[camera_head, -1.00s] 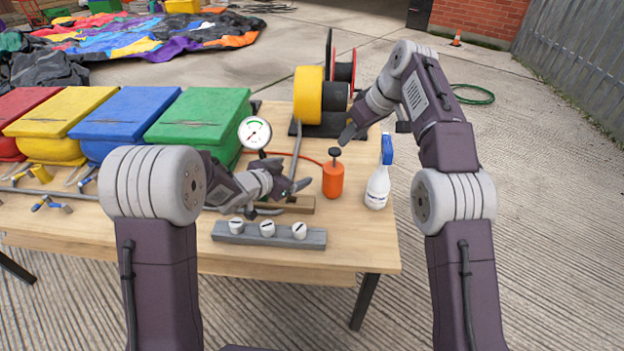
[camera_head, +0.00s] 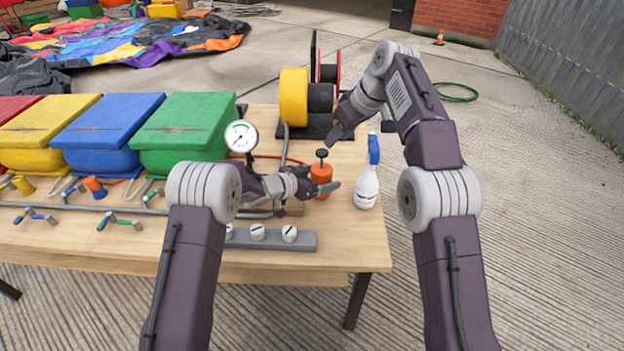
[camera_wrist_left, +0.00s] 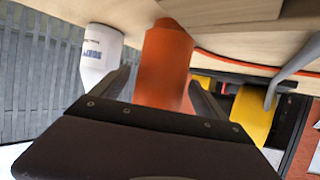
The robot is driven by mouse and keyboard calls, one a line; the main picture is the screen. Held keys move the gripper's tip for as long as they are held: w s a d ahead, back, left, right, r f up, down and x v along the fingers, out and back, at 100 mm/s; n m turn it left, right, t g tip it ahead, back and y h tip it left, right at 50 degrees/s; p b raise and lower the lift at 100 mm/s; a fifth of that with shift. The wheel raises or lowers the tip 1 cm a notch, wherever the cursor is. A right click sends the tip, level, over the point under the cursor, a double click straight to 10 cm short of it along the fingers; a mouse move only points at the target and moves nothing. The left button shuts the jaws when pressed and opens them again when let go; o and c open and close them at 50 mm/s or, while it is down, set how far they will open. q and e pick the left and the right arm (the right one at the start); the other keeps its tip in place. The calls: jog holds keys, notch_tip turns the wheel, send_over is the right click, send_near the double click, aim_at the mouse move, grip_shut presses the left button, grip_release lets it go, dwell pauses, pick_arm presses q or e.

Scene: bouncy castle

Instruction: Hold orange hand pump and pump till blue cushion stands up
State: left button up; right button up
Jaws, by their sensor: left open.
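The orange hand pump (camera_head: 322,174) stands upright on the table with its black knob on top. My left gripper (camera_head: 325,188) is open at the pump's body, low and from the left. In the left wrist view the orange pump (camera_wrist_left: 166,65) lies between the two spread fingers (camera_wrist_left: 160,92), with no clear grip on it. A blue block with a lid-like top (camera_head: 108,120) sits on the table between yellow and green ones; I cannot tell if it is the cushion. My right gripper (camera_head: 340,125) hangs by the reels; its jaw opening is unclear.
A white spray bottle (camera_head: 367,185) stands just right of the pump. A gauge (camera_head: 241,136) stands to its left, and a grey bar with white knobs (camera_head: 270,240) lies in front. Yellow and black reels (camera_head: 294,98) stand behind. Small coloured valves lie at the left.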

pick_arm(q)
jog(key=shift+w+d, duration=0.1)
jog(key=shift+d, duration=0.05)
grip_shut()
dwell(0.7)
pick_arm(e)
grip_shut()
